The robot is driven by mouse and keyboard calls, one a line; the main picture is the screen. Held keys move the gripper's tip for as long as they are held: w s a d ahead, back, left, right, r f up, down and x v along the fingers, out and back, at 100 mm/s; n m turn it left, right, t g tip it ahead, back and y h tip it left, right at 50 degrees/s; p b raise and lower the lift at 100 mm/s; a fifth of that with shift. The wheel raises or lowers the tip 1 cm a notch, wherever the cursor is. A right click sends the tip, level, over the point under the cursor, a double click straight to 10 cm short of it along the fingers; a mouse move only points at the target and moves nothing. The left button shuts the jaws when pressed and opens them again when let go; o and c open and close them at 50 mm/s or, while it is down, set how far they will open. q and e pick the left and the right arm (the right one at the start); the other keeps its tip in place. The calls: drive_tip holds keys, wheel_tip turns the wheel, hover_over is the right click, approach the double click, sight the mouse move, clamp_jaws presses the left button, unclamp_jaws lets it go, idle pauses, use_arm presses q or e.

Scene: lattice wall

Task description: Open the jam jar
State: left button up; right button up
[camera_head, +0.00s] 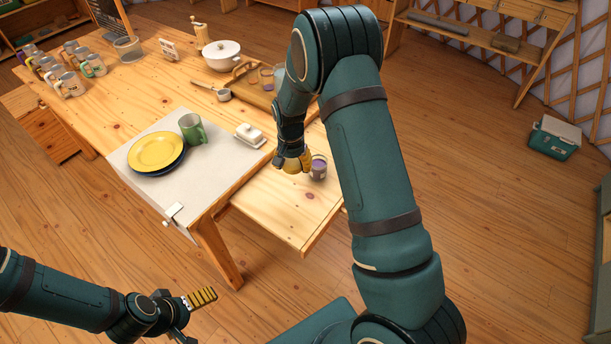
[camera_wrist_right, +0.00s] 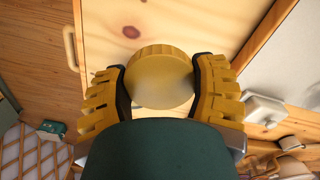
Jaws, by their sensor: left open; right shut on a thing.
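A small glass jar (camera_head: 318,167) with purple contents and a pale label stands upright on the pull-out board (camera_head: 285,205) at the table's near right side. I see no lid on its top. My right gripper (camera_head: 293,163) is just left of the jar, low over the board. In the right wrist view its two yellow fingers are shut on a round gold lid (camera_wrist_right: 160,77). The jar is not visible in that view. My left gripper (camera_head: 193,312) is open and empty, in front of the table at the lower left, far from the jar.
A white butter dish (camera_head: 250,135), a green mug (camera_head: 192,128) and a yellow plate (camera_head: 157,152) sit on the table left of the board. A white pot (camera_head: 221,55) and several mugs stand further back. The near part of the board is clear.

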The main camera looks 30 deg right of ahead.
drive_tip(key=w+d+f+m, duration=0.2)
drive_tip(key=d+f, duration=0.1)
drive_tip(key=d, duration=0.1)
drive_tip(key=b, duration=0.2)
hover_over(300, 183)
wheel_tip(300, 183, down, 5)
drive_tip(key=shift+s+d, duration=0.1)
drive_tip(key=shift+f, duration=2.15)
drive_tip(key=shift+f+b, duration=0.15)
drive_tip(key=shift+b, duration=0.2)
drive_tip(key=o, duration=1.3)
